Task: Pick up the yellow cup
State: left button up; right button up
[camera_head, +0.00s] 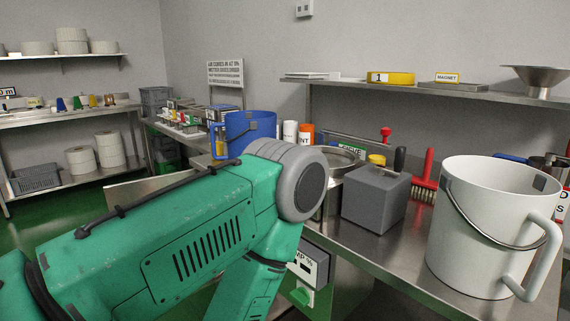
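A small yellow object (377,159), possibly the yellow cup, stands on the steel table behind a grey box. Its lower part is hidden and I cannot tell its full shape. A small yellow cone-like item (93,101) is in a row on the far left bench, too small to tell what it is. My green left arm crosses the view from the left and bends down near the middle, hiding part of the table. Neither of my grippers shows.
The grey box (376,199) and a large white bucket (485,225) stand on the right table. A blue bucket (250,128), a red-handled brush (425,175) and a steel bowl (335,160) stand around. A shelf (430,92) overhangs the back. Bare steel shows between box and white bucket.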

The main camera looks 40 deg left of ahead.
aim_at(219, 148)
jog(key=u, duration=1.65)
jog(key=i+j+z, duration=0.1)
jog(key=i+j, duration=0.8)
